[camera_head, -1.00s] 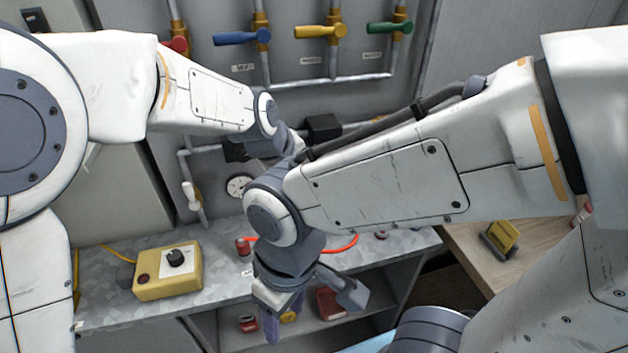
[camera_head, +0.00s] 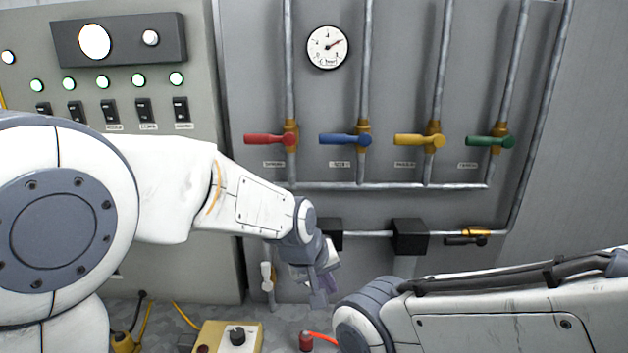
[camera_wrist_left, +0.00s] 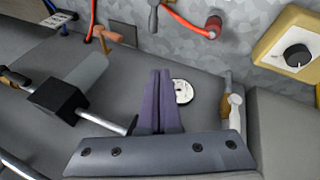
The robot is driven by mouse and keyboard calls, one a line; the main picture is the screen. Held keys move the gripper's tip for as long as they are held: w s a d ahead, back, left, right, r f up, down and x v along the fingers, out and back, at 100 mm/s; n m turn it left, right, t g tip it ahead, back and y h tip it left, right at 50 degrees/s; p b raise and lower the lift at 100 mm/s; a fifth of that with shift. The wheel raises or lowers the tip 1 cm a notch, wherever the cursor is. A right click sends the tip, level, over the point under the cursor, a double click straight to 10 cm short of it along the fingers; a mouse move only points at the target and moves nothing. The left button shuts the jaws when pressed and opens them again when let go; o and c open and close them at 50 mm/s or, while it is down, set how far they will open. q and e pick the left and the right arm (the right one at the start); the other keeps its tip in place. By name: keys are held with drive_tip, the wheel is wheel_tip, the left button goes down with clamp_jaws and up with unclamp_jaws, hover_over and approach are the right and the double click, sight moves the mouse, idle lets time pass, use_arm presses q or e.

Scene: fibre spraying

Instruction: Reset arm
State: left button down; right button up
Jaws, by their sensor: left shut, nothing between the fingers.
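My left arm comes in from the left in the head view, and its gripper (camera_head: 320,285) hangs in front of the lower pipework. In the left wrist view the two purple fingers of the left gripper (camera_wrist_left: 160,78) lie close together, shut with nothing between them. My right arm (camera_head: 490,320) crosses the lower right of the head view. Its gripper is below the picture edge and out of view.
Red (camera_head: 268,139), blue (camera_head: 345,139), yellow (camera_head: 420,140) and green (camera_head: 490,142) valve handles line the wall under a gauge (camera_head: 327,47). A switch panel (camera_head: 120,90) stands left. A yellow box (camera_head: 225,338) sits on the bench below.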

use_arm(q)
drive_tip(key=s+a+f+m+g+y, duration=0.1)
drive_tip(key=s+a+f, duration=0.25)
drive_tip(key=a, duration=0.45)
drive_tip(key=s+a+f+y, duration=0.15)
drive_tip(key=s+a, duration=0.25)
drive_tip(key=a, duration=0.4)
drive_tip(key=s+a+f+m+g+y, duration=0.1)
drive_tip(key=s+a+f, duration=0.25)
drive_tip(key=a, duration=0.35)
drive_tip(key=s+d+r+m+g, duration=0.1)
drive_tip(key=s+d+r+m, duration=0.2)
drive_tip(key=s+d, duration=0.3)
drive_tip(key=s+d+r+m+g, duration=0.1)
drive_tip(key=s+d+r+m, duration=0.2)
drive_tip(key=s+d, duration=0.4)
drive_tip(key=shift+s+d+m+h, duration=0.15)
drive_tip(key=shift+s+m+h, duration=0.3)
drive_tip(key=shift+s+m, duration=0.35)
